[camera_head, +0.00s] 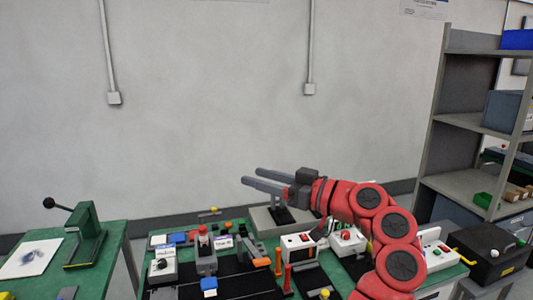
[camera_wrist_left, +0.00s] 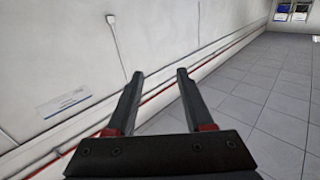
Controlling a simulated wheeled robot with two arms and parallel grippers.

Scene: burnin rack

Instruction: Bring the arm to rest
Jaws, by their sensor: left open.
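My left gripper (camera_head: 250,176) is held in the air above the far side of the green workbench (camera_head: 345,280), its fingers pointing left. The red arm behind it rises from the lower right of the head view. In the left wrist view the two dark fingers (camera_wrist_left: 160,72) stand well apart with nothing between them. They point toward the wall and the grey tiled floor (camera_wrist_left: 262,110). My right gripper is not in view.
The bench below carries several devices, among them a white box with a red button (camera_head: 347,240). A green press (camera_head: 88,236) stands on a left table. A grey shelf (camera_head: 462,120) and a black case (camera_head: 490,252) are at right. The air left of the gripper is clear.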

